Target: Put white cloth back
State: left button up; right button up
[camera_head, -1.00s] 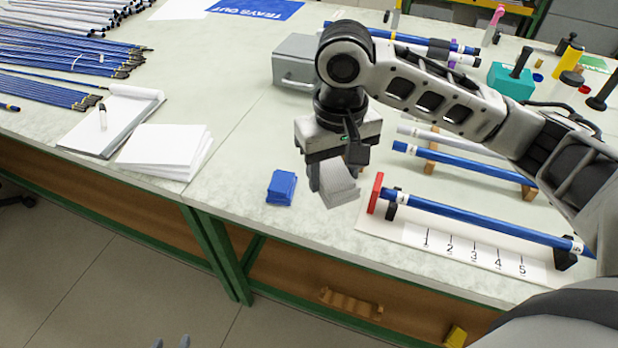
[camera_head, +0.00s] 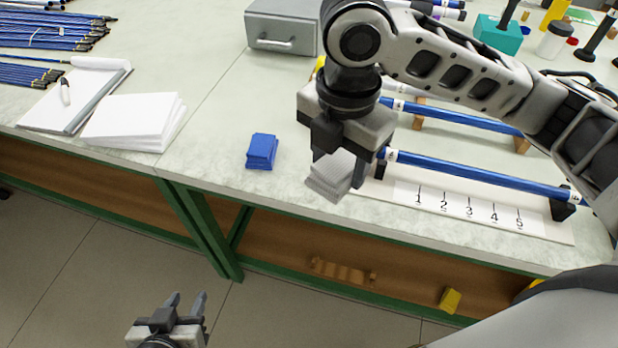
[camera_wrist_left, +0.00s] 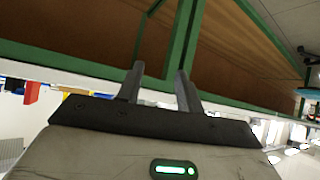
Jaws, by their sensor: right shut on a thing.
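The white cloth (camera_head: 333,166) looks light grey and folded, and it is between the fingers of my right gripper (camera_head: 338,167), which is shut on it. It is near the table's front edge, right of a small blue folded stack (camera_head: 262,149) and left of the numbered board. Greyish layers show at its lower edge; I cannot tell whether it touches the table or other cloths. My left gripper (camera_head: 186,303) is low in front of the table, over the floor. In the left wrist view its fingers (camera_wrist_left: 157,82) are apart with nothing between them.
A blue rod (camera_head: 470,176) lies on supports over the numbered board (camera_head: 400,194). A grey drawer box (camera_head: 282,30) stands behind. White sheets (camera_head: 130,120) and a clipboard (camera_head: 85,85) lie left. Bare tabletop (camera_head: 215,115) lies between the sheets and the blue stack.

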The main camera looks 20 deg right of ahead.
jog(key=n, duration=0.3)
jog(key=s+f+n, duration=0.1)
jog(key=n, duration=0.1)
jog(key=shift+a+n+b, duration=0.3)
jog(key=shift+a+b, duration=0.1)
jog(key=n, duration=0.2)
jog(key=shift+s+a+f+n, duration=0.15)
jog(key=shift+s+a+n, duration=0.1)
jog(key=shift+n, duration=0.15)
jog(key=shift+w+n, duration=0.1)
jog(key=shift+n, duration=0.2)
jog(key=w+f, duration=0.4)
jog(key=w, duration=0.5)
send_over(309, 173)
jog(key=f, duration=0.3)
jog(key=f+b, duration=0.1)
jog(key=f, duration=0.1)
jog(key=shift+s, duration=0.35)
jog(key=shift+w+f, duration=0.35)
jog(key=shift+f, duration=1.65)
jog(key=shift+f, duration=0.15)
